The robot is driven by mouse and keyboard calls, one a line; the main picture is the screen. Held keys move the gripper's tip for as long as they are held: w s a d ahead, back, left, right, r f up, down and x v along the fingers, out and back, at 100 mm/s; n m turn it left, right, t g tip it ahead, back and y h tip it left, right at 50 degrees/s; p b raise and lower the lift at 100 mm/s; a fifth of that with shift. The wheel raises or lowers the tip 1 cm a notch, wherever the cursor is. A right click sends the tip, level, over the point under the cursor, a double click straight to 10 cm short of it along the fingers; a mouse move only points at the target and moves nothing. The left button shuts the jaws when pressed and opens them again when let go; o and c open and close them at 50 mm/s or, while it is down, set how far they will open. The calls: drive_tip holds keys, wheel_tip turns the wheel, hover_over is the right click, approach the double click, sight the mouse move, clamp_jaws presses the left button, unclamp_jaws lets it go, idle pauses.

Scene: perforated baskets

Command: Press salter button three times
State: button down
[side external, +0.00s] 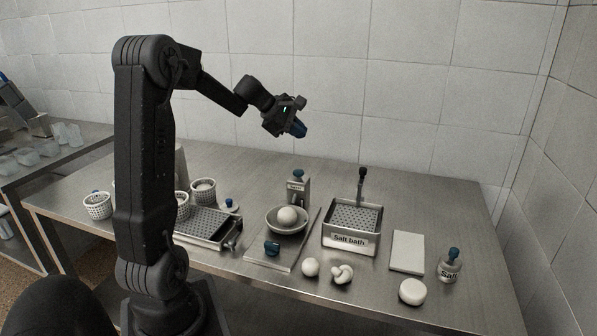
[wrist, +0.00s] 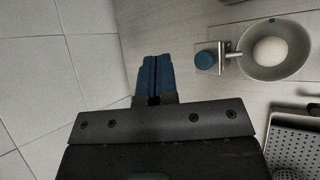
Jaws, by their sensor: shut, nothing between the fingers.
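The salter (side external: 299,189) is a grey upright box with a label, standing on the table behind a bowl. Its round blue button (side external: 298,173) sits on top. In the wrist view, the blue button (wrist: 205,60) shows from above, right of my fingers. The bowl (side external: 274,227) holds a white ball (side external: 288,216), which also shows in the wrist view (wrist: 270,51). My gripper (side external: 299,129) is raised well above the table, above the salter in the picture and apart from it. Its blue fingers (wrist: 155,60) are shut and empty.
The salt bath (side external: 349,240) stands right of the bowl, with an upright black-topped post behind it. A perforated tray (side external: 207,229) and several white baskets lie left. A white board (side external: 408,252) and salt bottle (side external: 449,265) are at right. The tiled wall is behind.

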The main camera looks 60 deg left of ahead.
sight(298, 172)
drive_tip(key=shift+f, duration=4.15)
drive_tip(key=shift+f, duration=0.15)
drive_tip(key=shift+f, duration=0.25)
drive_tip(key=shift+f, duration=0.65)
drive_tip(key=shift+r, duration=1.05)
drive_tip(key=shift+r, duration=0.1)
drive_tip(key=shift+r, duration=2.45)
